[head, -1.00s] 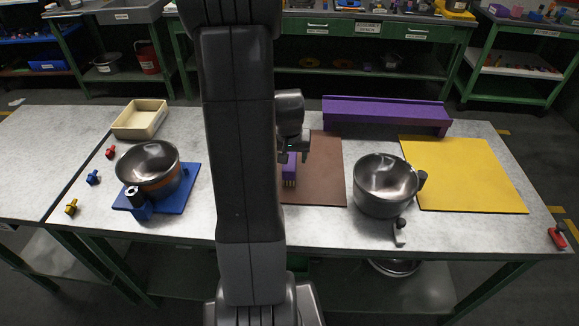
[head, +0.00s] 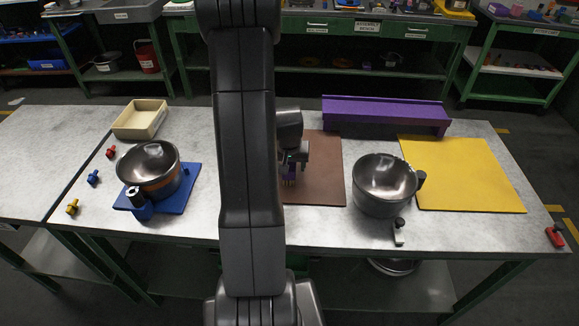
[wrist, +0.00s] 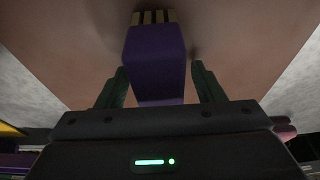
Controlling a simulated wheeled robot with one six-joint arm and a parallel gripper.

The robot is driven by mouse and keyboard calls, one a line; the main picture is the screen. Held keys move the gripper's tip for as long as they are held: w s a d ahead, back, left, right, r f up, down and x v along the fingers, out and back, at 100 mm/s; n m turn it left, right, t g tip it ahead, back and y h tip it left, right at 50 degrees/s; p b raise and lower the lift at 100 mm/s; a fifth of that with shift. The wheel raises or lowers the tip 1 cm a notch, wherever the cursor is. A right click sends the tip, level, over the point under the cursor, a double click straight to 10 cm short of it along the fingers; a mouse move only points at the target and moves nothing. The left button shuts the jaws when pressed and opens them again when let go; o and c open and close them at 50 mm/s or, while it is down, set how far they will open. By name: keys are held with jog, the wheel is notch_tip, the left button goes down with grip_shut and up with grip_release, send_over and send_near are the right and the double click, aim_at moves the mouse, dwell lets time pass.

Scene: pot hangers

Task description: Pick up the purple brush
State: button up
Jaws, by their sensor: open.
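The purple brush (wrist: 155,55) lies between the two green fingers of my gripper (wrist: 158,85) in the wrist view. Its pale bristles point to the top of that picture. A gap shows between each finger and the brush, so the gripper is open around it. In the head view, my gripper (head: 291,170) is low over the brown mat (head: 322,160). Only a small part of the purple brush (head: 289,176) shows there; the gripper and arm hide the rest.
A metal pot (head: 383,190) stands right of the brown mat, beside a yellow mat (head: 465,175). A purple rack (head: 385,112) stands behind. Another pot (head: 148,172) sits on a blue base (head: 172,205) at left, near a cream tray (head: 140,122).

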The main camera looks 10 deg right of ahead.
jog(key=shift+f+b, duration=0.25)
jog(key=shift+b, duration=0.1)
dwell(0.5)
jog(key=c, duration=1.2)
jog(key=shift+r, duration=0.1)
jog(key=shift+w+r+p, duration=0.1)
jog(key=shift+r+p, duration=0.3)
jog(key=shift+r, duration=0.15)
notch_tip(320, 180, up, 9)
jog(key=shift+r, duration=0.1)
